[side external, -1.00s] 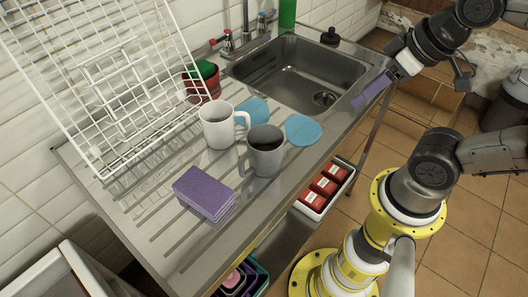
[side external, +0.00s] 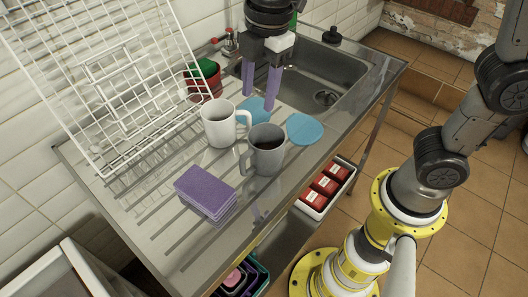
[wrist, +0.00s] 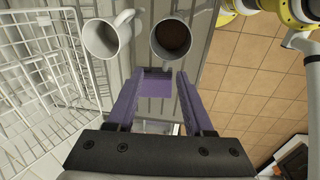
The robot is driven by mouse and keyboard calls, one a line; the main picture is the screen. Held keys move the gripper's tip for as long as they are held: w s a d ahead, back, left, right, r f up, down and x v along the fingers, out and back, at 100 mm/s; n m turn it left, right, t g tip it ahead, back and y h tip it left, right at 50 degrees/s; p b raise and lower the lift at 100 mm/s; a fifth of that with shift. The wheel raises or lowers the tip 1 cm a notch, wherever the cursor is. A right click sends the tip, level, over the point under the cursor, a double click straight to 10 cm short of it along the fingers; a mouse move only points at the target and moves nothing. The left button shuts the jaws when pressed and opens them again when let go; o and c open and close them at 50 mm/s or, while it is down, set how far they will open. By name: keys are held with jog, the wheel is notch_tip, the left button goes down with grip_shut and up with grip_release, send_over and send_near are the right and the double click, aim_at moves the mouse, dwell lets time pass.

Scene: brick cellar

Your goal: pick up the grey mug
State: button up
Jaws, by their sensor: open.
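The grey mug (side external: 266,154) stands upright on the steel drainboard, its handle toward the lower left. It shows in the wrist view (wrist: 171,39) at the top, with dark contents or a dark inside. A white mug (side external: 219,127) stands beside it at the left, and also shows in the wrist view (wrist: 108,38). My gripper (side external: 261,94) points down with purple fingers apart and nothing between them. It is above and behind the mugs in the side view, near the sink's front left edge. In the wrist view the fingers (wrist: 156,83) are below the mugs.
A purple sponge stack (side external: 206,191) lies in front of the mugs. Blue discs (side external: 304,129) lie beside and behind the grey mug. A white wire rack (side external: 110,90) leans at the left, with a red pot (side external: 205,78) near it. The sink (side external: 318,75) is behind.

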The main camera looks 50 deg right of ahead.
jog(key=n+g, duration=0.1)
send_over(245, 158)
jog(key=shift+h, duration=0.3)
notch_tip(245, 158, down, 5)
jog(key=shift+r, duration=0.2)
jog(key=shift+a+f, duration=0.1)
jog(key=shift+f, duration=0.2)
notch_tip(245, 158, down, 8)
jog(key=shift+r, duration=0.1)
jog(key=shift+w+f, duration=0.2)
jog(key=shift+f, duration=1.1)
jog(key=shift+w+f, duration=0.15)
jog(key=shift+f, duration=1.15)
grip_shut()
jog(key=shift+r, duration=0.1)
